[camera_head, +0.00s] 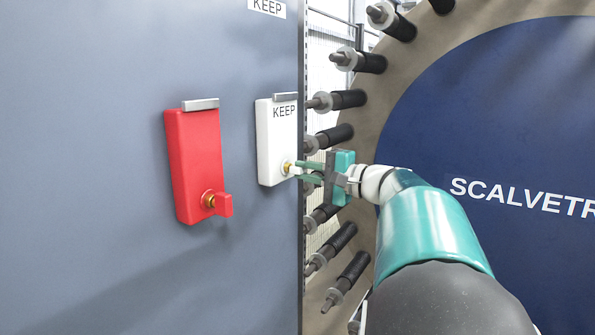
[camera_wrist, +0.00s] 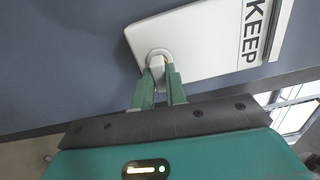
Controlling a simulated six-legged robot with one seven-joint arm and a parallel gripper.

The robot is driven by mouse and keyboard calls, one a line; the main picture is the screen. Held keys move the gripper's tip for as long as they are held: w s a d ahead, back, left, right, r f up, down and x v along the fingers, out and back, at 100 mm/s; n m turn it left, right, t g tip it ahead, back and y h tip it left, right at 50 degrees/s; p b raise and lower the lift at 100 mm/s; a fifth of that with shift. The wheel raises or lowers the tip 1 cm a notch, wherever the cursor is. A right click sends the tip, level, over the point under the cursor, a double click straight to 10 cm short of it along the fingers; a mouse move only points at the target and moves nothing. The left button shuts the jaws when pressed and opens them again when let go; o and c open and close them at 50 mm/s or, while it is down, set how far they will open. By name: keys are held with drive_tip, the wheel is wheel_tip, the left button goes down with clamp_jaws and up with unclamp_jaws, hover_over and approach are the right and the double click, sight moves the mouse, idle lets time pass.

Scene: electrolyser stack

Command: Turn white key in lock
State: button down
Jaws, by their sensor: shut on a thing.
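The white lock box (camera_head: 277,140) marked KEEP is mounted on the grey panel, and it also shows in the wrist view (camera_wrist: 200,42). A brass lock (camera_head: 287,167) sits low on its face. The white key (camera_wrist: 158,56) is in the wrist view, at the lock end of the box. My gripper (camera_head: 298,171) reaches the box from the right. In the wrist view its green fingers (camera_wrist: 161,76) are shut on the white key, one on each side. The fingers hide part of the key, and the key's slot is not visible.
A red lock box (camera_head: 194,160) with a red key (camera_head: 220,205) in a brass lock is left of the white one. The panel (camera_head: 90,150) ends just right of the white box. Beyond it stands a round blue stack end (camera_head: 480,120) ringed by several black bolts (camera_head: 348,99).

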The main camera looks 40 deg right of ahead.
drive_tip(key=shift+a, duration=0.1)
drive_tip(key=shift+w+n, duration=0.1)
drive_tip(key=shift+n, duration=0.3)
drive_tip(key=c, duration=1.3)
unclamp_jaws()
drive_tip(key=shift+c, duration=0.2)
drive_tip(key=v, duration=1.4)
drive_tip(key=shift+a, duration=0.1)
